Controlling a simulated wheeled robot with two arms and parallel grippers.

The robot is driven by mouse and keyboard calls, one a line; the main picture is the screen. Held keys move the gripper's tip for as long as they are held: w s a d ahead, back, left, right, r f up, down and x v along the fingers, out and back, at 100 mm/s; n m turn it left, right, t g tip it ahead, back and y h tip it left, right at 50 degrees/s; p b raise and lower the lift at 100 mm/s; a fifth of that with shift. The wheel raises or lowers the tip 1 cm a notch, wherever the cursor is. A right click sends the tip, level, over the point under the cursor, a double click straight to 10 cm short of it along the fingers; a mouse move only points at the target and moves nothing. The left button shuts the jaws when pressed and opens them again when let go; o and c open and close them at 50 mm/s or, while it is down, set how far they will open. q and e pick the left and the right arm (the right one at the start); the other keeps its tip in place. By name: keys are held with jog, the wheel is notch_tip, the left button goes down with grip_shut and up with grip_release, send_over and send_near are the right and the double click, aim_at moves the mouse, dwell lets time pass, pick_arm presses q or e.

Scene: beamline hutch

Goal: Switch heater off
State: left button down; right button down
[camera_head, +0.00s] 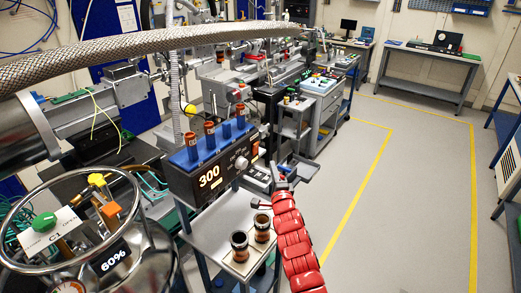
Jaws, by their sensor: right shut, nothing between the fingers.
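The heater (208,181) is a dark box with a lit "300" display. It stands on a grey cart to the left of my right arm. A pale round knob (241,163) is on its front face, and a small orange-red switch (256,148) is near that face's right end. I cannot read the switch's position. A blue rack with several orange-brown vials (210,134) sits on top. My right gripper (276,170), on the red arm, is shut and empty. It is just right of the heater's switch end and looks apart from it. My left gripper is not in view.
Two dark-rimmed amber jars (240,245) stand on the cart's shelf (213,222) before the heater. A round vessel with a "60%" display (115,258) is at lower left. A thick braided hose (150,42) crosses the upper left. The floor (400,190) at right is clear.

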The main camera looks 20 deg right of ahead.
aim_at(258, 146)
jog(key=w+b, duration=0.1)
jog(key=w, duration=0.2)
jog(key=w+a, duration=0.1)
jog(key=w, duration=0.2)
jog(key=w+b, duration=0.1)
jog(key=w, duration=0.2)
jog(key=shift+a+r+b, duration=0.35)
jog(key=shift+a, duration=0.05)
jog(key=shift+r, duration=0.1)
